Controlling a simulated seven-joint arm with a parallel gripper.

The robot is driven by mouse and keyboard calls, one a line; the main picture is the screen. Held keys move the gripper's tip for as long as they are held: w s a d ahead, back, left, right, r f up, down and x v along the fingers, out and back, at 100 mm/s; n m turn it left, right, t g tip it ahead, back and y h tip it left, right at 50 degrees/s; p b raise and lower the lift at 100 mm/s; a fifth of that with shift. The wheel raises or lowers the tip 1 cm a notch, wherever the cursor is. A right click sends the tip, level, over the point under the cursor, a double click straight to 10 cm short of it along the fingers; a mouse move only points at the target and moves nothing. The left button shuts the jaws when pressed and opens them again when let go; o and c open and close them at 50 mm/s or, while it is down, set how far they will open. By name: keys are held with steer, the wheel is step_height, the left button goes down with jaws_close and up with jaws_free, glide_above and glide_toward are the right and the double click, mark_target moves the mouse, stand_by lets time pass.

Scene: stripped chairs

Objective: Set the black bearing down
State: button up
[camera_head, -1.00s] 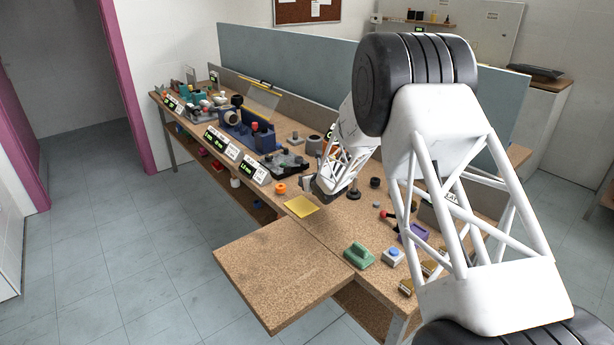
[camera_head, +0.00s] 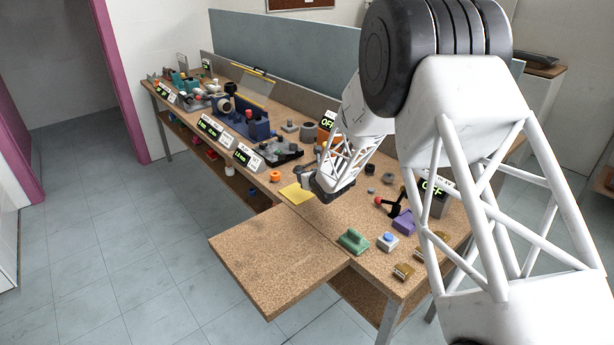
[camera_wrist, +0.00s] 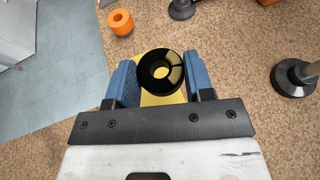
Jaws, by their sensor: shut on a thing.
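The black bearing (camera_wrist: 144,74) is a short black ring with a hole, held between the two blue fingers of my gripper (camera_wrist: 160,80) in the wrist view. My gripper is shut on it. A yellow square (camera_wrist: 152,99) lies behind and below the bearing in the wrist view; I cannot tell how high the bearing is above it. In the head view my gripper (camera_head: 322,196) is over the cork-coloured workbench, just right of the yellow square (camera_head: 296,193). The bearing is hidden there by my wrist.
An orange ring (camera_wrist: 120,22) lies left of the yellow square. Dark round-based posts (camera_wrist: 294,77) stand to the right and above. A green block (camera_head: 353,241) and a blue-topped button box (camera_head: 387,242) sit nearer the front. The bench extension (camera_head: 270,262) is bare.

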steer(key=shift+d+r, duration=0.1)
steer(key=shift+r, duration=0.05)
stand_by(0.5)
steer(key=s+d+r+m+t+h, duration=0.1)
steer(key=s+d+r+m+h, duration=0.1)
steer(key=d+r, duration=0.7)
steer(key=s+d+r+m+h, duration=0.2)
steer(key=d+r+m+h, duration=0.2)
steer(key=d+r, duration=0.6)
steer(key=d, duration=0.7)
steer(key=shift+s+d+t+h, duration=0.25)
steer(key=shift+d+t+h, duration=0.05)
steer(key=shift+t+h, duration=0.1)
stand_by(0.4)
stand_by(0.6)
steer(key=shift+w+a+f+n+g+y, duration=0.3)
steer(key=shift+w+a+f+n+y, duration=0.65)
steer(key=shift+a+f, duration=2.9)
steer(key=shift+w+a+f+n+g+y, duration=0.45)
steer(key=shift+a+f+n+y, duration=0.75)
steer(key=shift+a+f, duration=2.65)
steer(key=shift+w+a+f+n+g+y, duration=0.15)
steer(key=shift+w+a+f+n+y, duration=1.35)
steer(key=shift+a, duration=4.2)
